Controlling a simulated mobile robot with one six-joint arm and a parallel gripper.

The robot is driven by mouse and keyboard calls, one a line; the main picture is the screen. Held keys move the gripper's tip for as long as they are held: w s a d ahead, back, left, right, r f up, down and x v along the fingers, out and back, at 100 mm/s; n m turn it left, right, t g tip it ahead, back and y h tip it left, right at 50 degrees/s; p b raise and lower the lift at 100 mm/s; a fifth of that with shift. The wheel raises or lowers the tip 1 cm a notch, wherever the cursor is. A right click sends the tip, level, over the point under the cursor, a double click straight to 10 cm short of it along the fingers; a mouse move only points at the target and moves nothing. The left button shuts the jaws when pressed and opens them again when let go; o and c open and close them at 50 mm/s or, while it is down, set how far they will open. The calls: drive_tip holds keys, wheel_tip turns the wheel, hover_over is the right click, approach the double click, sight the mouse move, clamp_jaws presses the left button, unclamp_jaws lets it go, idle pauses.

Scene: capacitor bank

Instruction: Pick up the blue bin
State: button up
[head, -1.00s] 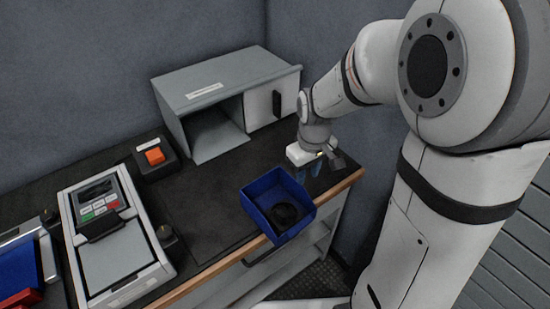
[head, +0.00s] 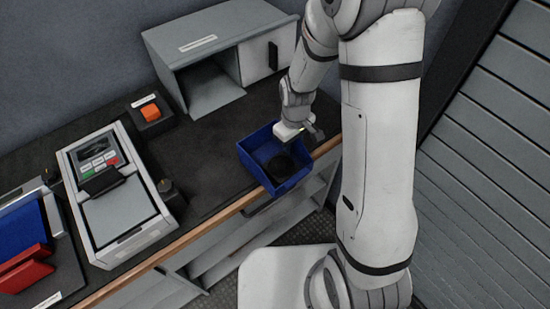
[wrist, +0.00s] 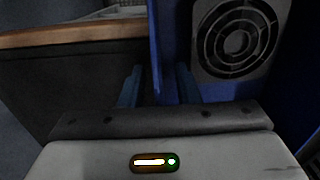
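The blue bin (head: 262,172) is an open-topped box on the dark worktop at its front edge. A dark round thing (head: 281,166) lies inside it; in the wrist view it looks like a fan with a ringed grille (wrist: 237,40). My gripper (head: 306,134) is at the bin's right rim. In the wrist view its blue fingertips (wrist: 160,86) stand apart, one on each side of the bin's wall (wrist: 162,40). A gap shows between the left finger and the wall; contact on the right cannot be told.
A grey cabinet (head: 213,90) with an open bay stands behind the bin. An orange button box (head: 150,112) and a grey device with a keypad (head: 120,210) are to the left. Red and blue items (head: 22,250) lie far left. Shelves (head: 240,250) are below the worktop.

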drive_tip(key=shift+c, duration=0.6)
clamp_jaws()
drive_tip(key=shift+r, duration=0.15)
